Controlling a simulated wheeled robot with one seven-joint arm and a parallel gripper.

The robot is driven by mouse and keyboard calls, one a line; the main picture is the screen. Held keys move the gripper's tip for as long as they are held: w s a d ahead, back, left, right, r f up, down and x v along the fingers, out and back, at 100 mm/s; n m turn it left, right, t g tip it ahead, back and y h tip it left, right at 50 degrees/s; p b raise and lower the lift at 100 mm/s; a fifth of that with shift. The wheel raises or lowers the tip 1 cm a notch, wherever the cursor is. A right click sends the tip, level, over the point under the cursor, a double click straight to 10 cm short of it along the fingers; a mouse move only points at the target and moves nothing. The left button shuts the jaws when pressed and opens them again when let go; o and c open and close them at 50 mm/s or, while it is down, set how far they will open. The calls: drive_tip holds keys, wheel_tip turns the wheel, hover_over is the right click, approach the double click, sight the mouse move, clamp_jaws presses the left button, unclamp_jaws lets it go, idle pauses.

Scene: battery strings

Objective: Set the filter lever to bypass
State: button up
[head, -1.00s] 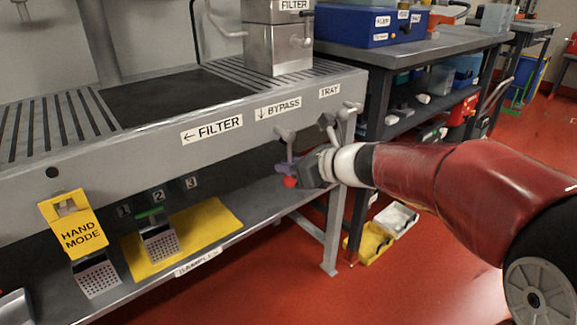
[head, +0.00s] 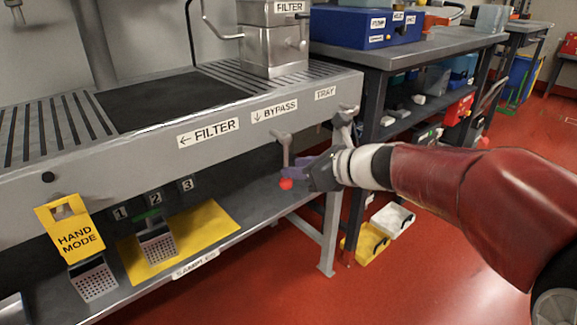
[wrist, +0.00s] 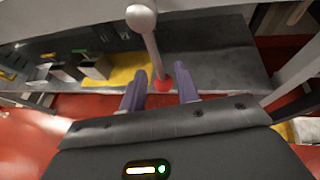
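The filter lever (head: 285,155) is a grey rod with a red knob (head: 286,184) on the front of the grey bench, under the "BYPASS" label (head: 274,111). It hangs roughly straight down, the way that label's arrow points. The "FILTER" label (head: 208,132) has an arrow to the left. My gripper (head: 300,168) is beside the knob, on its right. In the wrist view my gripper (wrist: 160,88) is open, with its purple fingers apart and the red knob (wrist: 164,86) showing between them, nearer the right finger. I cannot tell whether a finger touches it.
A second grey handle (head: 344,118) sticks out under the "TRAY" label (head: 325,93), just above my wrist. A lower shelf (head: 240,228) with a yellow mat (head: 213,228) lies below. The bench leg (head: 329,235) stands below my gripper. The red floor in front is clear.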

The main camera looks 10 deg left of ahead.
drive_tip(key=v, duration=0.4)
drive_tip(key=s+d+f+n+h+p, duration=0.2)
drive_tip(key=s+d+n+h, duration=0.3)
drive_tip(key=s+d+n, duration=0.4)
drive_tip(key=s+d+f+n+g+h+p, duration=0.1)
drive_tip(key=s+d+f+n+h, duration=0.2)
drive_tip(key=s+d+n+h, duration=0.3)
drive_tip(key=s+d+n, duration=0.3)
drive_tip(key=s+n, duration=0.4)
drive_tip(key=n, duration=0.1)
drive_tip(key=shift+d+n+h+p, duration=0.3)
drive_tip(key=shift+d+n+p, duration=0.1)
